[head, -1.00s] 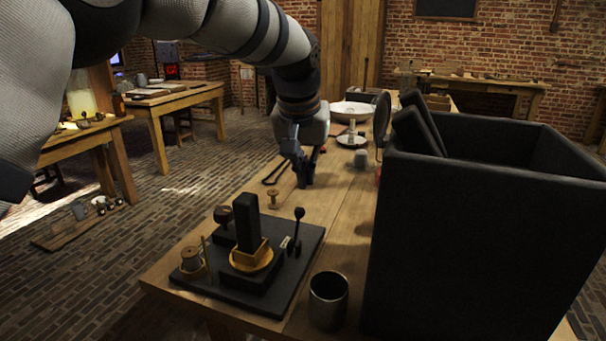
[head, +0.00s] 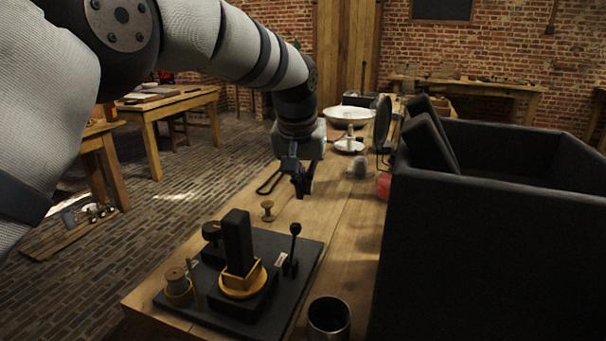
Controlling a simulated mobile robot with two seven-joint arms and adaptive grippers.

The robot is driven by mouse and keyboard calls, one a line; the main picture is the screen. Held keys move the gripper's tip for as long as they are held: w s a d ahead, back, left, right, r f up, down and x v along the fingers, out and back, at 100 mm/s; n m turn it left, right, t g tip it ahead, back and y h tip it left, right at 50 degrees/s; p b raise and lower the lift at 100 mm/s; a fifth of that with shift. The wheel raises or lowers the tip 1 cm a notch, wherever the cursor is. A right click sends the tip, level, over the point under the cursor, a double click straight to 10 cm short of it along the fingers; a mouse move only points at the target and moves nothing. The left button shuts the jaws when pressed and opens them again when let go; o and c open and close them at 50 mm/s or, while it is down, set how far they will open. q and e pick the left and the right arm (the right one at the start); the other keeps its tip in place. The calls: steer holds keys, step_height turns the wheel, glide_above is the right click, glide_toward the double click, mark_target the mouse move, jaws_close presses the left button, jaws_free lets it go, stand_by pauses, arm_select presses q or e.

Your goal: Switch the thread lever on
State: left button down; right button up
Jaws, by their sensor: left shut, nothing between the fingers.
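The thread lever (head: 293,249) is a thin black stick with a round knob, standing about upright at the right edge of a black base board (head: 310,260). A small pale label lies beside its foot. The board also carries a dark upright block in a yellow holder (head: 243,281) and a thread spool (head: 177,281) at its left. My left gripper (head: 302,192) is shut and empty. It points down above the table, beyond the lever and apart from it. My right gripper is not in view.
A metal cup (head: 328,317) stands at the board's near right. A large black box (head: 470,240) fills the right side. A small wooden spool (head: 267,210) stands behind the board. A white bowl (head: 348,114), a white dish (head: 349,146) and a round mirror (head: 382,124) are farther back.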

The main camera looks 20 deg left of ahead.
mark_target(294, 243)
arm_select(q)
steer(key=f, duration=0.1)
steer(key=s+f+p, duration=0.1)
steer(key=s+f, duration=0.1)
steer(key=shift+s+d+f+p, duration=0.15)
steer(key=shift+s+f+p, duration=0.1)
steer(key=shift+f+p, duration=0.15)
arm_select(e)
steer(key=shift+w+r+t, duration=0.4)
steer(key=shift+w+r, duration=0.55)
